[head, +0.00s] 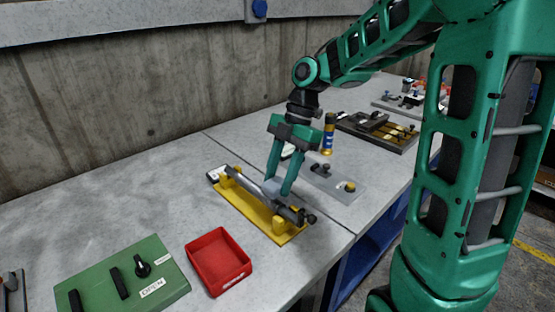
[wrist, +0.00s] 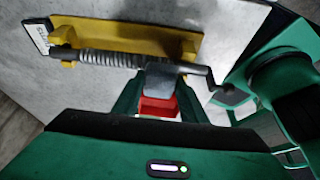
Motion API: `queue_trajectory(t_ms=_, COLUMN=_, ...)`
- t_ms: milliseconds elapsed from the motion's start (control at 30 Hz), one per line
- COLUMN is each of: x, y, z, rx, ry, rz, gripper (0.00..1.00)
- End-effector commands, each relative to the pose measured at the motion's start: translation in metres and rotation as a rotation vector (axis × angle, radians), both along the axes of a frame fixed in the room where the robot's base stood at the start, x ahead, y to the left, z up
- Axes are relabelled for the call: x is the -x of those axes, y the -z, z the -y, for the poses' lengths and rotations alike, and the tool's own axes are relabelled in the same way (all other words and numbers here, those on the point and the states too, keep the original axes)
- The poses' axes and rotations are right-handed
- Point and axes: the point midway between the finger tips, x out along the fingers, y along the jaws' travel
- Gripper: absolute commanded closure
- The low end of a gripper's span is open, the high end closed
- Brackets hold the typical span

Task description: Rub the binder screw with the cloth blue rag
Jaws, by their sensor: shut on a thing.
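The binder screw (head: 244,184) is a long grey screw shaft with a crank end, lying over a yellow base with yellow supports. In the wrist view the threaded screw (wrist: 110,59) runs across the top, with its crank at the right. My gripper (head: 279,192) reaches down over the right part of the screw. It is shut on the blue-grey rag (head: 271,186). The rag also shows in the wrist view (wrist: 160,80) between the fingers, at the shaft just left of the crank. The rag appears to touch the shaft, but the fingers hide part of the contact.
A red tray (head: 219,240) and a green panel (head: 125,278) with black handles lie in front on the grey bench. A grey plate (head: 336,184) with small fittings and a blue-and-yellow can (head: 328,134) stand behind the gripper.

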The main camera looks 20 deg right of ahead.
Motion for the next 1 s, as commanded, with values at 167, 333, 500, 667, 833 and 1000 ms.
queue_trajectory(t_ms=167, x=0.0, y=-0.016, z=-0.01, rx=-0.001, ry=-0.02, rz=0.002, gripper=0.86)
queue_trajectory(t_ms=333, x=0.0, y=-0.032, z=-0.014, rx=-0.001, ry=-0.024, rz=0.002, gripper=0.86)
queue_trajectory(t_ms=500, x=0.0, y=-0.047, z=-0.016, rx=-0.001, ry=-0.027, rz=0.002, gripper=0.86)
queue_trajectory(t_ms=667, x=0.001, y=-0.058, z=-0.018, rx=-0.001, ry=-0.031, rz=0.002, gripper=0.86)
queue_trajectory(t_ms=833, x=0.001, y=-0.061, z=-0.018, rx=0.0, ry=-0.031, rz=0.001, gripper=0.86)
queue_trajectory(t_ms=1000, x=0.001, y=-0.061, z=-0.018, rx=0.0, ry=-0.031, rz=0.001, gripper=0.86)
